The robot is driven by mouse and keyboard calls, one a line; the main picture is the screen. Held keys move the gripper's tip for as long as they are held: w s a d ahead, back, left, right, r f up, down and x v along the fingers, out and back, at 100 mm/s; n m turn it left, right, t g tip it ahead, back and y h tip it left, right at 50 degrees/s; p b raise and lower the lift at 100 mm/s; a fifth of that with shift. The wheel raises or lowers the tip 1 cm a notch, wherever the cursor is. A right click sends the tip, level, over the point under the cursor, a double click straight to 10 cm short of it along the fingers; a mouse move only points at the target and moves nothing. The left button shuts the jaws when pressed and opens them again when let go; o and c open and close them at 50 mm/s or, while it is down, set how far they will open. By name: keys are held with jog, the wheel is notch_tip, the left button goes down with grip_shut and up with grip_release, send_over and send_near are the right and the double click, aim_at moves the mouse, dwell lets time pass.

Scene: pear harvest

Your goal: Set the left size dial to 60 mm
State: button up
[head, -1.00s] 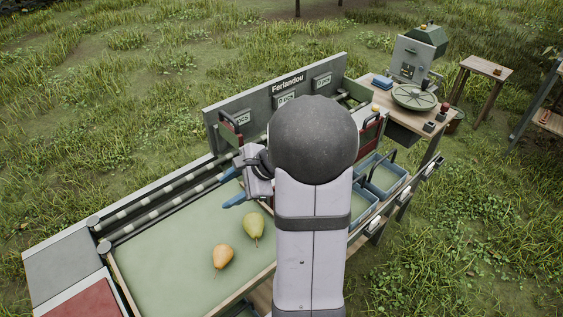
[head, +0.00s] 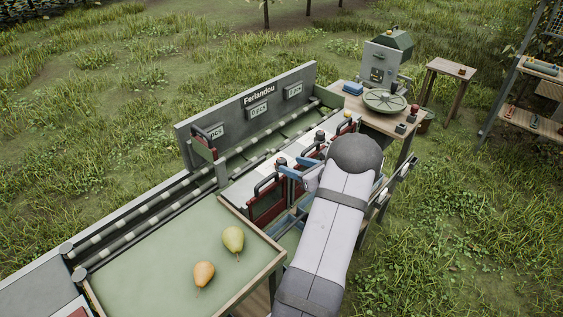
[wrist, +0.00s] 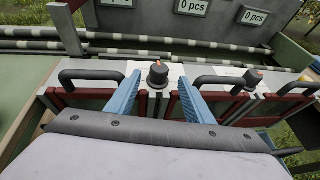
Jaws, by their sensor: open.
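The left size dial (wrist: 158,75) is a dark round knob with an orange mark on top, on a white plate on the sorter's near ledge. In the wrist view it stands between and just beyond the two blue fingers of my gripper (wrist: 156,90), with gaps at both sides. In the head view my gripper (head: 293,167) is over the ledge, next to the left dial (head: 281,162). My gripper is open and empty. A second dial (wrist: 252,77) stands further right. Scale numbers are too small to read.
Black handles (wrist: 92,76) on red gates flank the left dial closely. Rollers and a grey back panel (head: 250,105) with "0 pcs" displays lie behind. Two pears (head: 232,238) lie on the green tray (head: 150,270) at left.

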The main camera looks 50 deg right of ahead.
aim_at(285, 163)
jog(key=shift+p+x, duration=1.2)
jog(key=shift+x, duration=2.45)
jog(key=c, duration=1.1)
